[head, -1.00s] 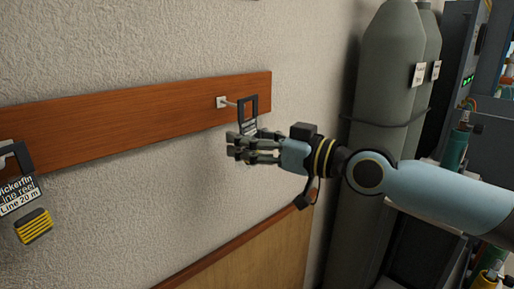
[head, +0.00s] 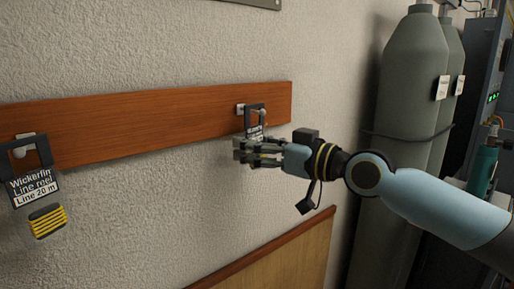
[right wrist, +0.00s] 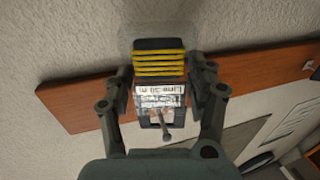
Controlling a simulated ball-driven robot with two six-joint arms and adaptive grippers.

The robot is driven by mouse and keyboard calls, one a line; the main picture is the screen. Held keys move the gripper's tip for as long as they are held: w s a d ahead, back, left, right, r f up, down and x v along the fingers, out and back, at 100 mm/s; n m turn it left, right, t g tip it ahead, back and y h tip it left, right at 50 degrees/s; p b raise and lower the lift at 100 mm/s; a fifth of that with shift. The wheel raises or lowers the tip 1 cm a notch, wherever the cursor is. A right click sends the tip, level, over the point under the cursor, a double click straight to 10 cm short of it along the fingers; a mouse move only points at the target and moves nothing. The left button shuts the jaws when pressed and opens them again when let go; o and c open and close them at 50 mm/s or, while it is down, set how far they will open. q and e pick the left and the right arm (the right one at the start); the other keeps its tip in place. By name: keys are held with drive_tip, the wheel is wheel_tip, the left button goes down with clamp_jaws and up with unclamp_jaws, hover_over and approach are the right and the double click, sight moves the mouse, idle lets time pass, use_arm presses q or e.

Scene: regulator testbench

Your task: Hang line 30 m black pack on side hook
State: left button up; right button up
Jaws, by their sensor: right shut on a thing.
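My right gripper (head: 240,151) is shut on the line 30 m pack (head: 254,116), just in front of the wall board. In the right wrist view the pack (right wrist: 159,97) shows a "Line 30 m" label, yellow and black bands and a black hanger frame, with a finger on each side. The side hook (head: 240,108) has a white base near the board's right end. Its rod (right wrist: 165,126) appears to pass through the frame's opening; whether the frame rests on it cannot be told. In the head view my fingers hide the pack's lower part. My left gripper is out of view.
A Wickerfin line reel 20 m pack (head: 35,186) hangs on another hook at the left of the wooden board (head: 150,122). Tall grey cylinders (head: 412,75) stand at the right, behind my right arm. The wall between the hooks is clear.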

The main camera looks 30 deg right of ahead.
idle(0.4)
drive_tip(key=o, duration=1.3)
wheel_tip(320, 180, up, 10)
drive_tip(key=shift+r, duration=0.1)
